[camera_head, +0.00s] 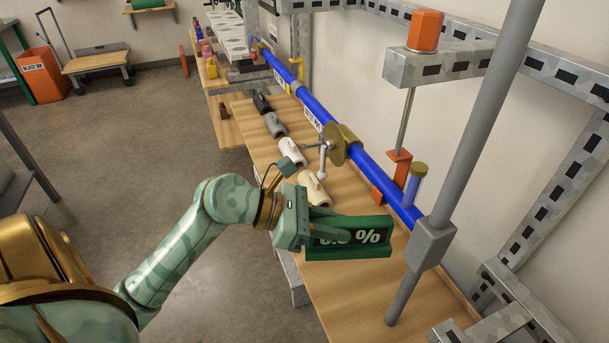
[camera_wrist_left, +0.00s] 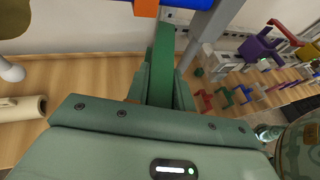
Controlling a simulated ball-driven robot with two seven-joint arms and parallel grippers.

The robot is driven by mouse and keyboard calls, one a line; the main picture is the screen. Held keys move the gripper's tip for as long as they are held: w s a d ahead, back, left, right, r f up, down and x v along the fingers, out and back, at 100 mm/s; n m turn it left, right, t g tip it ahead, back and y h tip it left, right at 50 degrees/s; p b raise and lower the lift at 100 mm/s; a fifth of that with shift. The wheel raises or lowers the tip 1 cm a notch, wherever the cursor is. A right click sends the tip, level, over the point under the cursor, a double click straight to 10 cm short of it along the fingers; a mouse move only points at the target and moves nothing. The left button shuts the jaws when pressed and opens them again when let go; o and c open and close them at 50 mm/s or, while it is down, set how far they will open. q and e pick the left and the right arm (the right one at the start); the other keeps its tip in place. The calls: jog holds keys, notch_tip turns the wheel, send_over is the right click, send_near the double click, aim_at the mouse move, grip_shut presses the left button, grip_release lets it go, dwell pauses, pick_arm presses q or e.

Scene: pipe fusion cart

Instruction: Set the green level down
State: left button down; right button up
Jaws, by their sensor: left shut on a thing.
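The green level (camera_head: 347,252) is a green block with a dark face reading a percent value; its first digits are partly covered by a finger. My left gripper (camera_head: 322,226) is shut on it, and the level appears over the wooden bench (camera_head: 345,298). I cannot tell whether it touches the wood. In the left wrist view the level (camera_wrist_left: 161,55) stands as a narrow green bar between the fingers of my left gripper (camera_wrist_left: 161,88). My right gripper is not in view.
A blue pipe (camera_head: 377,180) with a brass valve (camera_head: 341,146) runs along the bench's wall side. Several pipe fittings, including a cream one (camera_head: 313,189), lie behind the gripper. A grey post (camera_head: 466,150) stands right of the level. Bare wood lies in front.

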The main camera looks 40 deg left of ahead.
pick_arm(q)
jog(key=w+a+f+n+t+y+b, duration=0.25)
jog(key=w+a+f+n, duration=0.2)
jog(key=w+f, duration=0.35)
jog(key=shift+m+t+y, duration=0.25)
jog(key=shift+m+y, duration=0.1)
jog(key=f+b, duration=0.2)
jog(key=f, duration=0.3)
jog(key=f+b, duration=0.2)
jog(key=f, duration=0.3)
jog(key=shift+w+a+f+b, duration=0.2)
jog(key=shift+b, duration=0.1)
jog(key=shift+r, duration=0.2)
jog(key=shift+f, duration=0.15)
jog(key=c, duration=1.2)
grip_release()
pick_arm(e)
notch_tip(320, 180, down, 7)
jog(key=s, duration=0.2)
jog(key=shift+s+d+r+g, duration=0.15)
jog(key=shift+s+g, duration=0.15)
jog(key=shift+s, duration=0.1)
